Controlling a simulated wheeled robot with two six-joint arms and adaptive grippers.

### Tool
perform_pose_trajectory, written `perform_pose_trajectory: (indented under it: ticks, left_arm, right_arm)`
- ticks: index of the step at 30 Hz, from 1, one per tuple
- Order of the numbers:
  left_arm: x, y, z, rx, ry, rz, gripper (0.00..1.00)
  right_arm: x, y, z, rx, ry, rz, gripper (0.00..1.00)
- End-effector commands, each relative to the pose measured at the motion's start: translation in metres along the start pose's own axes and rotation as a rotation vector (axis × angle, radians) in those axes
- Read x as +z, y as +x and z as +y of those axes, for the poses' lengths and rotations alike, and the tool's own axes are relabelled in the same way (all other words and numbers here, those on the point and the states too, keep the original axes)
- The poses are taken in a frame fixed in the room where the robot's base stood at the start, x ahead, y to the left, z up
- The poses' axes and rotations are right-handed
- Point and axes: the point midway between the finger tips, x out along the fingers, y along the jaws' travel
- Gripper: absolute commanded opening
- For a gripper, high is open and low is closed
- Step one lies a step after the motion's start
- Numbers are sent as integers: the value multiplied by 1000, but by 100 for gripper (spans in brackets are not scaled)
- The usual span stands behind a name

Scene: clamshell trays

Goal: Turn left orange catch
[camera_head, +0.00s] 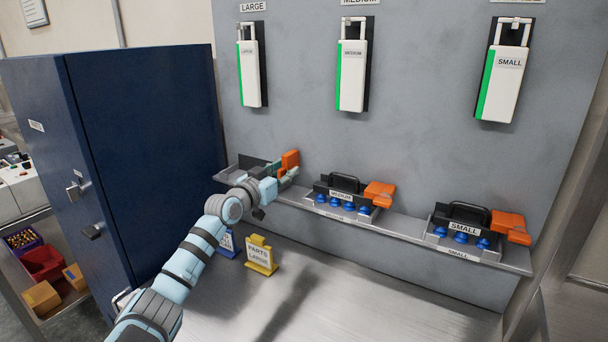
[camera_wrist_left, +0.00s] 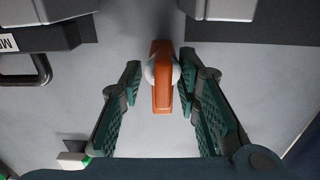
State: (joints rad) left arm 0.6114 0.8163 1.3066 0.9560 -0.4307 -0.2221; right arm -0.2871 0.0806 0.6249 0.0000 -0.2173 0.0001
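The left orange catch (camera_head: 290,159) is at the right end of the left tray (camera_head: 244,178) on the wall shelf. In the left wrist view the catch (camera_wrist_left: 162,98) is an orange bar running up and down the picture, with a pale round part behind it. My left gripper (camera_head: 284,175) is at this catch and hides part of the tray. In the left wrist view its two green ridged fingers (camera_wrist_left: 160,68) are open, one on each side of the catch, with a gap on both sides. My right gripper is in neither view.
A medium tray (camera_head: 328,198) and a small tray (camera_head: 470,250) with orange catches (camera_head: 380,194) (camera_head: 510,226) stand farther right on the shelf (camera_head: 400,230). Yellow (camera_head: 261,256) and blue (camera_head: 227,243) signs stand below. A dark blue cabinet (camera_head: 140,140) is at left.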

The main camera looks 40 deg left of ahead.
Motion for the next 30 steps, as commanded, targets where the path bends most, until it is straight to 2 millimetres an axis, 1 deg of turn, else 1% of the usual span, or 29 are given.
perform_pose_trajectory:
  ticks: [4,7,8,10,13,18,23,30]
  left_arm:
    - [-1,-2,-4,-6,0,0,30]
    - [-1,-2,-5,-7,0,0,30]
    - [-1,-2,-4,-7,0,0,27]
    - [-1,-2,-4,-6,0,0,16]
    - [-1,-1,-4,-5,0,-1,0]
    - [0,0,-1,-3,-1,-2,0]
    - [0,0,-2,-2,-20,-2,0]
    - [0,0,-3,-2,-116,-4,0]
  right_arm:
    - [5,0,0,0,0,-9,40]
    - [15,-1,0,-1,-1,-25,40]
    - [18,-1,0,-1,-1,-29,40]
    - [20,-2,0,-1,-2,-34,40]
    - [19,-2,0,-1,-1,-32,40]
    - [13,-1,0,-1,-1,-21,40]
    - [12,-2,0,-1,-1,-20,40]
    - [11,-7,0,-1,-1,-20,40]
